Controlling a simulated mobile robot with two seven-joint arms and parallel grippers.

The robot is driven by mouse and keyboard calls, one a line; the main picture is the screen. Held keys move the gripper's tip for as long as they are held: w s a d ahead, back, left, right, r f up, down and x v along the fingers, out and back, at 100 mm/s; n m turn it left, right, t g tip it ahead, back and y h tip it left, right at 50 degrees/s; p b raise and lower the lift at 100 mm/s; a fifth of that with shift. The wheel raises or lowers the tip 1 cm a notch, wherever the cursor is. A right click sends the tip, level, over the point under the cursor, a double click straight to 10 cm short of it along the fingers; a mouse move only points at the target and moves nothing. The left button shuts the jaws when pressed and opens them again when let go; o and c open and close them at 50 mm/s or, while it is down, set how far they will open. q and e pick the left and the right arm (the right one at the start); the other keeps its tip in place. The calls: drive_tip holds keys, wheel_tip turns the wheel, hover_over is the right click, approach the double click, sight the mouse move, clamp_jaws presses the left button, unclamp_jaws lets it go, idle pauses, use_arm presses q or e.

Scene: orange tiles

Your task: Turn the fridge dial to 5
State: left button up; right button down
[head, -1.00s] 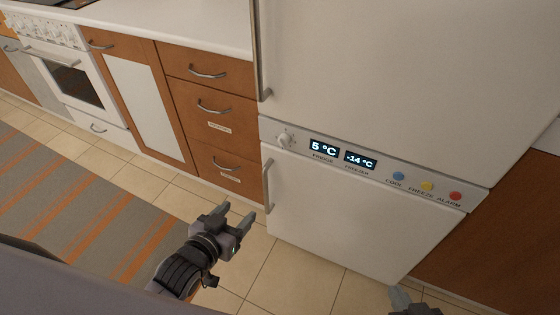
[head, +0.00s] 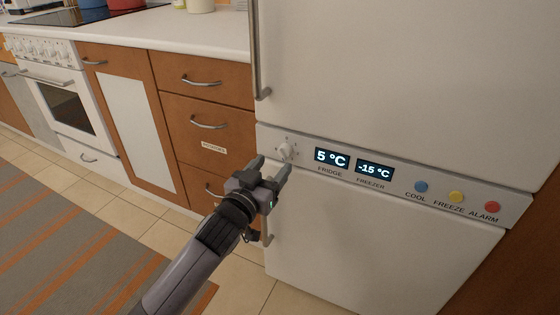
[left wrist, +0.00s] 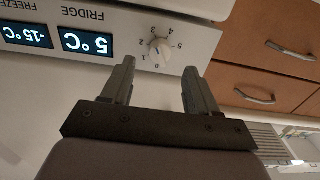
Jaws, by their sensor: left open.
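The fridge dial (head: 285,151) is a small white knob at the left end of the fridge's control panel. In the left wrist view the dial (left wrist: 160,51) appears upside down, with numbers 1 to 5 around it; its exact setting is too small to tell. The fridge display (head: 332,159) reads 5 °C. My left gripper (head: 273,165) is open and empty, just below and in front of the dial. In the left wrist view its fingers (left wrist: 159,66) stand apart on either side below the dial, not closed on it. My right gripper is out of view.
The freezer display (head: 375,171) reads -15 °C, with blue, yellow and red buttons (head: 456,197) to its right. A vertical door handle (head: 260,60) hangs above the panel's left end. Wooden drawers (head: 207,125) stand left of the fridge.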

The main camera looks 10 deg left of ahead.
sight(281, 156)
use_arm(q)
drive_tip(key=shift+b+x, duration=0.65)
drive_tip(key=shift+x, duration=1.8)
drive_tip(key=c, duration=1)
